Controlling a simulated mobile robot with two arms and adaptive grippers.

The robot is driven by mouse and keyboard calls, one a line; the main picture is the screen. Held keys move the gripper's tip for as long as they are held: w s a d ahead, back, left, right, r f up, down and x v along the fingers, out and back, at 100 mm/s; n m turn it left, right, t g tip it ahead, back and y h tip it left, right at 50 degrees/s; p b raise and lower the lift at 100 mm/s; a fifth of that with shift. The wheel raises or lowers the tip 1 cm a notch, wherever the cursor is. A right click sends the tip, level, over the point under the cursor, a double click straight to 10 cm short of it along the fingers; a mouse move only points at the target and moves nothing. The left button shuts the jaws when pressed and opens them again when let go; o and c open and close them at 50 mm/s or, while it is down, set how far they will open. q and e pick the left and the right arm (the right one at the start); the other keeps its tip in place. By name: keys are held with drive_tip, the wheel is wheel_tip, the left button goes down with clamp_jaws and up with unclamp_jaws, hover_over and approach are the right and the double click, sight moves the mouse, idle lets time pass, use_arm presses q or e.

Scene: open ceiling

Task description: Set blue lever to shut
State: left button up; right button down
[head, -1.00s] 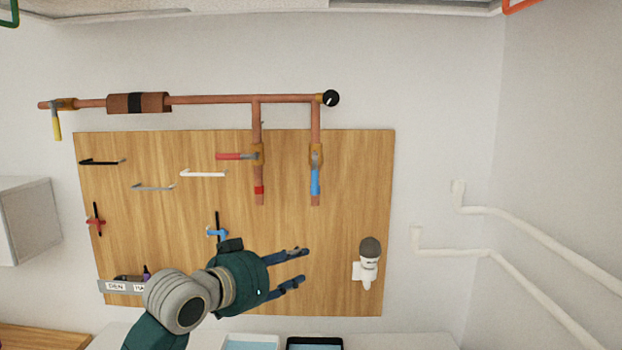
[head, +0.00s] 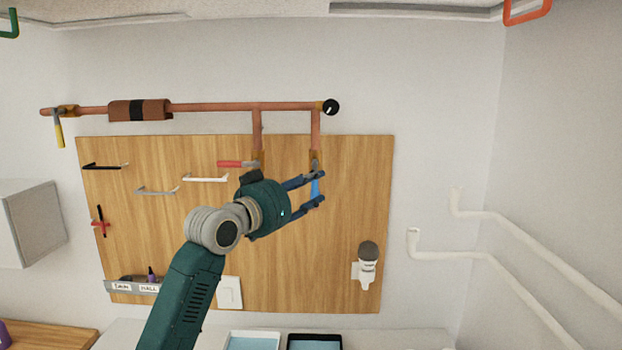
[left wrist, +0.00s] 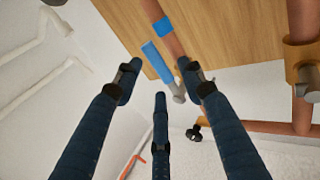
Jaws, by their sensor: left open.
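The blue lever (head: 315,187) hangs downward along the right vertical copper pipe (head: 315,130), below its brass valve body. My left gripper (head: 318,188) is open, with its fingertips around or just in front of the lever; in the head view they partly hide it. In the left wrist view the blue lever (left wrist: 156,60) lies beyond the open fingers (left wrist: 162,86), roughly between the two outer tips. A blue band (left wrist: 163,26) marks the pipe beside it. I cannot tell whether any finger touches the lever. My right gripper is not in view.
A red lever (head: 233,163) points left from the neighbouring pipe, close above my left gripper. A black round knob (head: 330,107) ends the horizontal pipe. Several handles sit on the wooden board (head: 350,225). A grey-topped white fixture (head: 367,262) is at lower right.

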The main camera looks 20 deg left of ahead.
use_arm(q)
drive_tip(key=shift+w+d, duration=0.1)
drive_tip(key=shift+w, duration=0.25)
clamp_jaws()
